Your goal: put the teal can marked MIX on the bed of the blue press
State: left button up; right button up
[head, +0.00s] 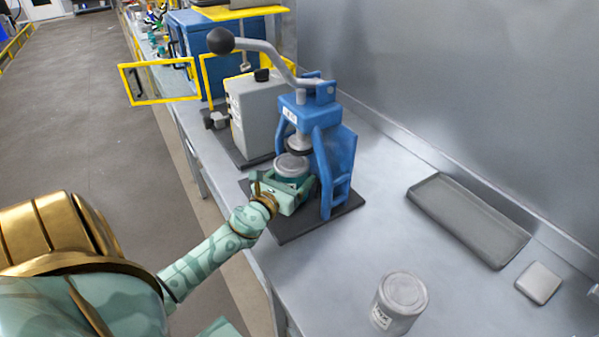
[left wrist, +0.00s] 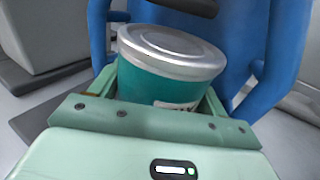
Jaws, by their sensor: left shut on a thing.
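The teal can (head: 291,167) with a silver lid is inside the frame of the blue press (head: 325,150), under its round pressing plate. My left gripper (head: 291,186) is shut on the can. In the left wrist view the teal can (left wrist: 168,70) sits between the fingers of my left gripper (left wrist: 160,100), with part of a white label showing above the gripper body. The blue press (left wrist: 250,60) stands behind it. The can's bottom and the bed under it are hidden, so I cannot tell whether they touch. My right gripper is not in view.
A grey can (head: 400,300) with a label stands at the bench front. A grey tray (head: 467,220) and a small pale block (head: 538,282) lie to the right. The bench between press and tray is clear.

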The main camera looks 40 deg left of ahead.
pick_arm(q)
jog(key=w, duration=0.3)
jog(key=shift+w+a, duration=0.35)
jog(key=shift+w, duration=0.05)
jog(key=shift+f+b, duration=0.75)
jog(key=shift+b, duration=0.05)
jog(key=shift+s, duration=0.1)
jog(key=o, duration=1.3)
jog(key=shift+f, duration=0.15)
